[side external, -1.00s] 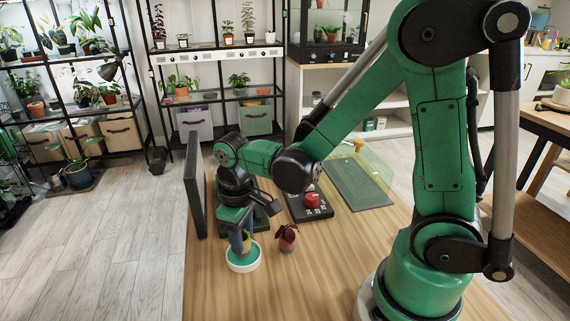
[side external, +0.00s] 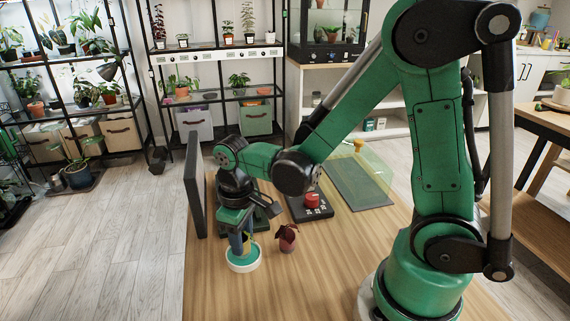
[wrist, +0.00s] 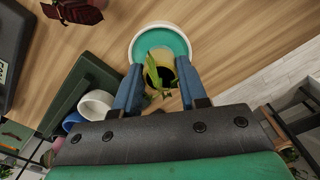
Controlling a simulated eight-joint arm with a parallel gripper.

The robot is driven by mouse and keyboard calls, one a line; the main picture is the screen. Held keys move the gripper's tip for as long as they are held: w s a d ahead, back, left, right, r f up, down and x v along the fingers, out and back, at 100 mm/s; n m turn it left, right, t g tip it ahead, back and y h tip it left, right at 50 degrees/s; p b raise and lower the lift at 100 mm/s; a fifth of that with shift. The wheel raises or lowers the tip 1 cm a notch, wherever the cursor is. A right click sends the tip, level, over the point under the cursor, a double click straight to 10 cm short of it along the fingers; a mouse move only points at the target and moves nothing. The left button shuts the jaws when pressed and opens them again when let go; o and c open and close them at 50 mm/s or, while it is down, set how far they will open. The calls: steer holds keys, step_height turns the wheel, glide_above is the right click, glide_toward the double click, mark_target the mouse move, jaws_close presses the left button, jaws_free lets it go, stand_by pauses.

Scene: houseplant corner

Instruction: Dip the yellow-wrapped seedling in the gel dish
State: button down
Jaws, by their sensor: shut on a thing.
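My gripper (side external: 241,246) points down over the gel dish, with its blue fingers shut on the yellow-wrapped seedling (wrist: 159,77). In the wrist view, the seedling's green leaves and yellow wrap sit between the two fingers (wrist: 160,68). The gel dish (side external: 243,266) is a round white dish with teal gel, standing on the wooden table. It also shows in the wrist view (wrist: 136,34), just beyond the fingertips. The seedling's lower end is hidden, so I cannot tell whether it touches the gel.
A dark red-leaved plant (side external: 287,238) stands close right of the dish. A green tray (wrist: 75,86) with white and blue cups is behind the gripper. A dark upright panel (side external: 194,186) stands left.

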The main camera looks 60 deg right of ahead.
steer(key=shift+r, duration=2.95)
